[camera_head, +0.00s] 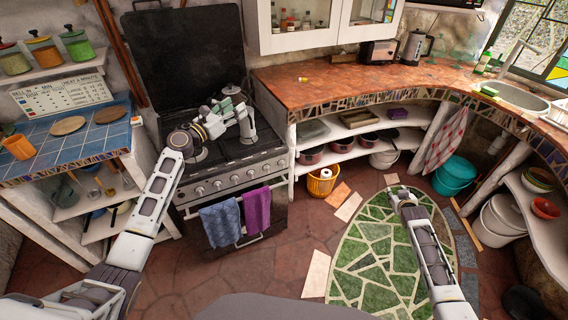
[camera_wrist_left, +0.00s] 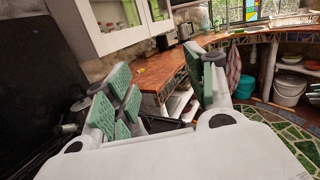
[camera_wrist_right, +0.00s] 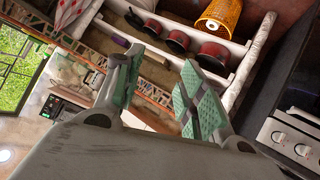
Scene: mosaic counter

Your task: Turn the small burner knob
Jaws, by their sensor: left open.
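The black stove (camera_head: 238,152) stands at the left, with a row of several round silver knobs (camera_head: 233,180) along its front panel. I cannot tell which knob belongs to the small burner. Two knobs also show at the right edge of the right wrist view (camera_wrist_right: 280,137). My left gripper (camera_head: 240,108) is open and empty above the stove top, behind and above the knobs. Its spread green pads show in the left wrist view (camera_wrist_left: 167,88). My right gripper (camera_head: 403,194) is open and empty above the green oval rug, far from the stove; its pads are apart in its wrist view (camera_wrist_right: 162,92).
A blue towel (camera_head: 221,222) and a purple towel (camera_head: 257,208) hang on the oven handle below the knobs. The raised black stove lid (camera_head: 185,50) stands behind. A terracotta counter (camera_head: 340,84) adjoins at the right. Floor before the stove is open.

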